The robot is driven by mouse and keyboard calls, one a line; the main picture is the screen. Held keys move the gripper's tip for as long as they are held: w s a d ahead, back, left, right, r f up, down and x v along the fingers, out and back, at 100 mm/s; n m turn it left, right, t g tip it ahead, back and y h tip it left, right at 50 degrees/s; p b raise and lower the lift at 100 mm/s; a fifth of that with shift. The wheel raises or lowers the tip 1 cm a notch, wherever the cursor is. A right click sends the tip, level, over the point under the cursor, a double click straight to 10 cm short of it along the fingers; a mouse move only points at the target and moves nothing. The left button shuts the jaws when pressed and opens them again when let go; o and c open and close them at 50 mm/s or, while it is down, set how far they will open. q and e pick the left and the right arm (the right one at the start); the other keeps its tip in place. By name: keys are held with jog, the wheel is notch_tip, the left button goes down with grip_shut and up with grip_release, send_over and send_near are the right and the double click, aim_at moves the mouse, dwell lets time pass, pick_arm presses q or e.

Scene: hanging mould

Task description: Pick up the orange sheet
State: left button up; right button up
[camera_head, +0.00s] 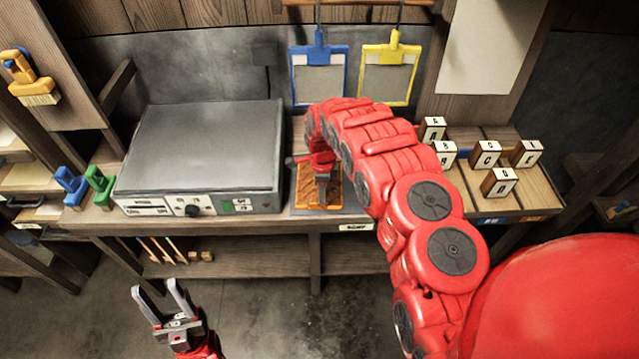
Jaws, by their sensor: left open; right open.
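The orange sheet (305,192) lies on a grey mat or plate (350,208) on the bench, right of the grey box. It has a wood-like orange-brown surface. My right gripper (322,198) points down over its middle and hides part of it. Its jaws are open, but I cannot tell whether they touch the sheet. My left gripper (160,298) is open and empty, low at the left in front of the bench, far from the sheet.
A grey box with a control panel (205,150) fills the bench's left half. Blue (319,75) and yellow (388,75) frames hang behind. Lettered blocks (487,154) stand at the right. Green (100,185) and blue (70,187) handled tools stand at the left.

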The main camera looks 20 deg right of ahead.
aim_at(307, 194)
jog(key=shift+w+a+f+p, duration=0.1)
jog(key=shift+a+f+p, duration=0.15)
jog(key=shift+f+p, duration=0.7)
jog(key=shift+f, duration=1.5)
grip_shut()
